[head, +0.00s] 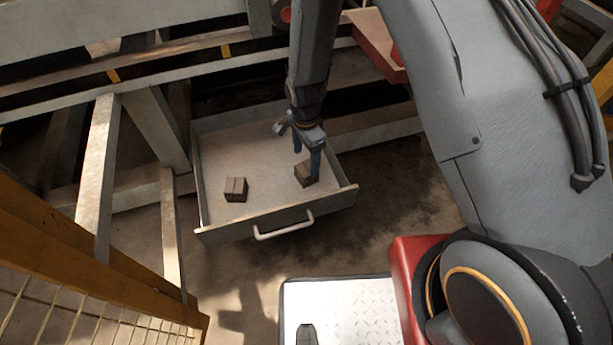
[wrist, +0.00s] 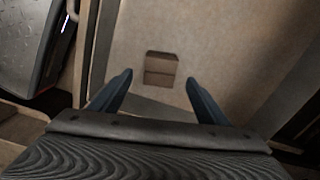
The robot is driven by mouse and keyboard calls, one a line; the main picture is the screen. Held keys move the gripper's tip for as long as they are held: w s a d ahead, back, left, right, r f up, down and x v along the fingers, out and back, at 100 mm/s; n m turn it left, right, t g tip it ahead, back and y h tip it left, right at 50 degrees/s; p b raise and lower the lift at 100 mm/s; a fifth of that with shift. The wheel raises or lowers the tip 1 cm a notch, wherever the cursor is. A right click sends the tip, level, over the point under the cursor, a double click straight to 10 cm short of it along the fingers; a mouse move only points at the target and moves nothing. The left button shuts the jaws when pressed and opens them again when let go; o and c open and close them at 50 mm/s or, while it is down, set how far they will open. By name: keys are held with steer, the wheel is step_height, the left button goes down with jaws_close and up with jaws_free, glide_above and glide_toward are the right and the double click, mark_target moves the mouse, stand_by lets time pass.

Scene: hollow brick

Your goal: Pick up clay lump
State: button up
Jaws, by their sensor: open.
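Two small brown blocky pieces lie in an open drawer (head: 213,157); I cannot tell which is the clay lump. The left piece (head: 235,189) lies near the drawer's front, apart from my gripper. The right piece (head: 303,175) lies beside my gripper (head: 307,160), partly covered by a blue finger. The wrist view shows my gripper (wrist: 157,82) open, its two blue fingers spread. One brown piece (wrist: 161,70) shows there just beyond and between the fingertips, with nothing held. Whether a finger touches the right piece is unclear.
The drawer's front has a pale handle (head: 284,226), and its low walls surround the pieces. Grey beams (head: 97,165) stand left of the drawer. A yellow frame (head: 90,262) is at the lower left. The drawer floor between the pieces is clear.

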mark_target(307, 168)
step_height(307, 168, down, 8)
steer(key=shift+d+b, duration=0.1)
steer(key=shift+b, duration=0.8)
steer(key=shift+w, duration=0.1)
steer(key=c, duration=1.2)
